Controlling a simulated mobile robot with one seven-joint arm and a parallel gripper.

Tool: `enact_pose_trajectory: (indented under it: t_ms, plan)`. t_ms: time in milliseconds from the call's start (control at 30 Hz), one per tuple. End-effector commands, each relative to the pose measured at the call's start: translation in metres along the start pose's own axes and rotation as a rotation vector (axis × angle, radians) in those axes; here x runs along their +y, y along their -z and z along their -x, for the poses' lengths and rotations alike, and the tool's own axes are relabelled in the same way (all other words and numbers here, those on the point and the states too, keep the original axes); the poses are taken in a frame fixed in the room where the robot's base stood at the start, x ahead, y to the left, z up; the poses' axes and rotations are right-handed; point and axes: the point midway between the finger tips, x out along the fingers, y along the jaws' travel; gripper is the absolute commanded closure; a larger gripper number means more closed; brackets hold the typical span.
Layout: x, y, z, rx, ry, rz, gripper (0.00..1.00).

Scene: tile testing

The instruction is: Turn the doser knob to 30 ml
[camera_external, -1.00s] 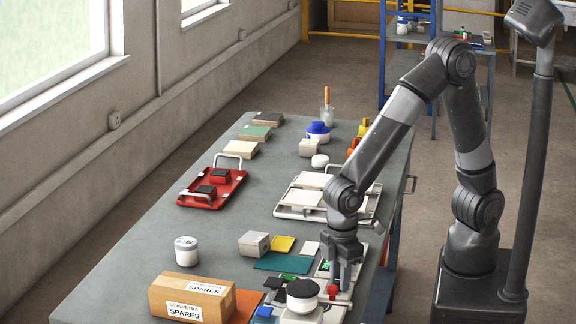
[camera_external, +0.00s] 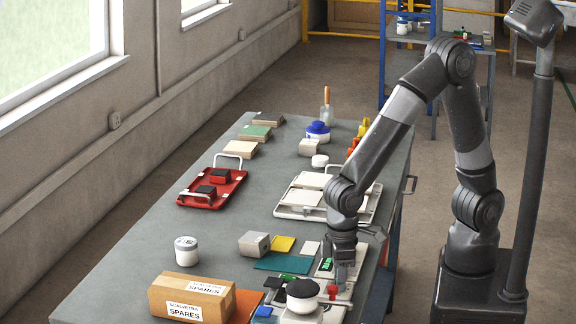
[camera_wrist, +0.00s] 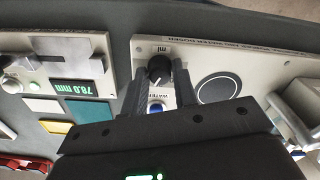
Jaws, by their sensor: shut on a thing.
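The doser panel (camera_wrist: 205,52) is a pale plate in the wrist view, with "ml" printed above a black round knob (camera_wrist: 159,68). The knob has a white pointer mark, but I cannot read its setting. My gripper (camera_wrist: 158,78) is shut on the knob, one finger on each side of it. A blue button (camera_wrist: 156,107) labelled "WATER" lies below the knob, between the fingers. A dark round pad (camera_wrist: 217,90) is set in the plate to the right. In the external view my gripper (camera_external: 343,277) is down at the table's right edge and hides the knob.
A unit with a green display (camera_wrist: 82,87) reading 78.0 mm stands left of the panel. A white tray (camera_external: 290,212) lies farther back.

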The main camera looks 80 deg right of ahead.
Motion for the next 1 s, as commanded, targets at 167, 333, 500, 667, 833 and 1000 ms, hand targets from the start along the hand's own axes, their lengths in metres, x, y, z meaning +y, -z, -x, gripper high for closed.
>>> enact_pose_trajectory:
  t_ms: [167,333,500,667,833,1000]
  plan:
    - [-0.0003,0.0,0.0003,0.0,0.0,-0.131,0.97]
    - [-0.0003,0.0001,0.0003,0.0,0.001,-0.228,0.97]
    - [-0.0003,0.0001,0.0004,0.001,0.001,-0.289,0.97]
    - [-0.0003,0.0001,0.0004,0.001,0.001,-0.317,0.97]
    - [-0.0003,0.0001,0.0004,0.001,0.001,-0.325,0.97]
    - [-0.0003,0.0002,0.0004,0.001,0.001,-0.324,0.97]
